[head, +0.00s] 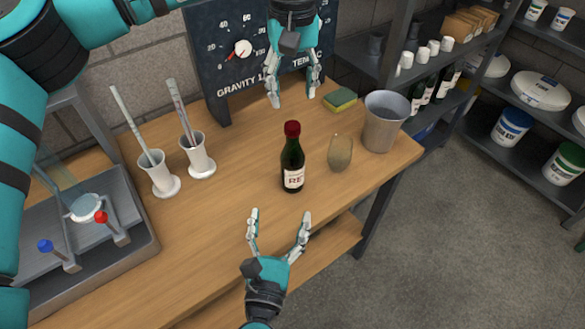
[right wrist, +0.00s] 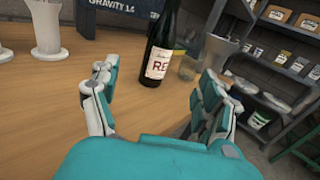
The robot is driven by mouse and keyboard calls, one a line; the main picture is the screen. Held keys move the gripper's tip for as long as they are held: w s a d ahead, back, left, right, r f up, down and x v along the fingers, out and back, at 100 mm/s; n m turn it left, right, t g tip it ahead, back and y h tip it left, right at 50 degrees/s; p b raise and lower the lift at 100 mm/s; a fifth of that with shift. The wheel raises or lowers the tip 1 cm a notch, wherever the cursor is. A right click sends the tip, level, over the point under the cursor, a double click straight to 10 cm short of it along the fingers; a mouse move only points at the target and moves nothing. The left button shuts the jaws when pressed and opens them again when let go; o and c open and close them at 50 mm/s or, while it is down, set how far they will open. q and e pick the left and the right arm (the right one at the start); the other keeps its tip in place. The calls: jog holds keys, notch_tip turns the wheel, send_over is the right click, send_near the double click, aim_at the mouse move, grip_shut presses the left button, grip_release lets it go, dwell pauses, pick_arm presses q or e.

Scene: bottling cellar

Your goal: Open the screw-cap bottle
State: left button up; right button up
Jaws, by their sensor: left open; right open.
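A dark green bottle (head: 292,165) with a red cap (head: 292,129) and a white label stands upright on the wooden table. My left gripper (head: 292,98) is open and empty, with its fingers pointing down, above and behind the bottle in the head view. My right gripper (head: 278,222) is open and empty in front of the bottle, its fingers pointing toward it and apart from it. In the right wrist view the bottle (right wrist: 160,48) stands beyond the open fingers (right wrist: 155,95); its cap is out of that view.
A brownish rounded jar (head: 340,153) stands close to the bottle's right, with a grey bucket (head: 383,122) and a sponge (head: 340,100) behind. Two white cylinder stands (head: 199,158) are at left, beside a metal sink (head: 140,222). A dark gauge board (head: 225,60) stands behind. The table front is clear.

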aim_at(291, 171)
jog(key=w, duration=0.5)
jog(key=w+d, duration=0.1)
jog(key=w, duration=0.4)
jog(key=w+d, duration=0.1)
jog(key=w, duration=0.4)
jog(key=shift+w+d, duration=0.2)
jog(key=shift+d, duration=0.05)
jog(key=shift+c, duration=0.3)
grip_shut()
